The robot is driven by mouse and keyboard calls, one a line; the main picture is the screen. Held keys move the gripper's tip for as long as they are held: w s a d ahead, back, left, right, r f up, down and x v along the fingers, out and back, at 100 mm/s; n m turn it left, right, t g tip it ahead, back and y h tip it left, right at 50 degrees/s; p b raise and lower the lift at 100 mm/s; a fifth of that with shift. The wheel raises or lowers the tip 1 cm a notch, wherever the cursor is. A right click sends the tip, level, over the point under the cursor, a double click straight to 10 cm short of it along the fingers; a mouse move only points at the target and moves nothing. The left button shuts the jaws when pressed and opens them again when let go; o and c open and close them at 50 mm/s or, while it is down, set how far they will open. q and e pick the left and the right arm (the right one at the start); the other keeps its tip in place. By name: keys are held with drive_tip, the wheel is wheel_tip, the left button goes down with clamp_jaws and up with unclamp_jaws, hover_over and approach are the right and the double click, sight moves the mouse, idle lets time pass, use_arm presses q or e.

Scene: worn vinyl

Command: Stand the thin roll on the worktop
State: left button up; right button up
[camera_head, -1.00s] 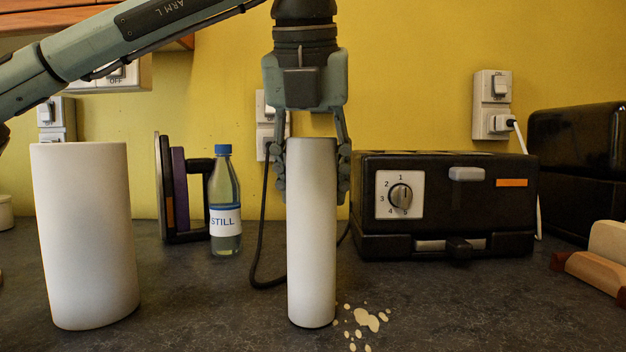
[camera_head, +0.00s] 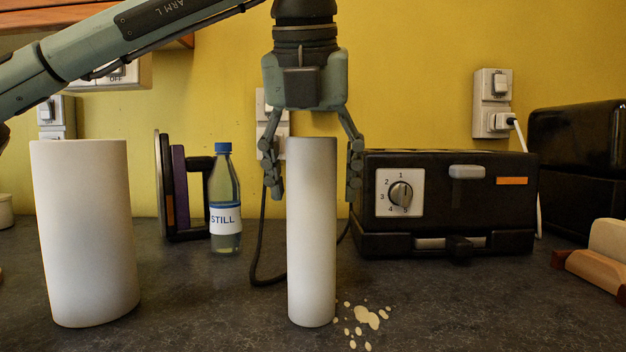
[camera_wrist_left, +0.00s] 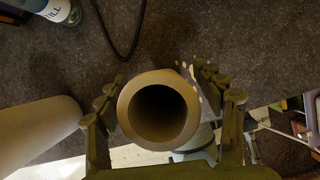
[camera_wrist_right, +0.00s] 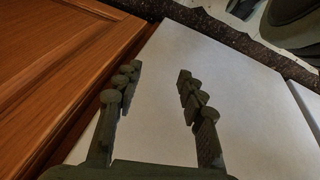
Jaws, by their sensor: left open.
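The thin roll (camera_head: 312,240) is a white hollow tube standing upright on the dark worktop (camera_head: 215,310). My left gripper (camera_head: 313,185) is above it and open, with one finger on each side of its upper part and a gap on both sides. The left wrist view looks down into the open end of the thin roll (camera_wrist_left: 160,138), between the spread fingers (camera_wrist_left: 165,95). A thick white roll (camera_head: 85,235) stands upright at the left. My right gripper (camera_wrist_right: 160,85) shows only in its own wrist view, open and empty, over a pale flat surface.
A water bottle (camera_head: 224,200) stands behind, left of the thin roll. A black toaster oven (camera_head: 445,205) stands at the right, close to the gripper's right finger. A dark cable (camera_head: 262,280) loops behind the roll. Pale spots (camera_head: 366,318) mark the worktop to its right.

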use_arm(q)
drive_tip(key=shift+r, duration=0.1)
drive_tip(key=p+v, duration=0.4)
drive_tip(key=v, duration=0.4)
idle(1.5)
drive_tip(key=v, duration=1.1)
drive_tip(key=shift+s+r, duration=0.25)
drive_tip(key=shift+r, duration=0.1)
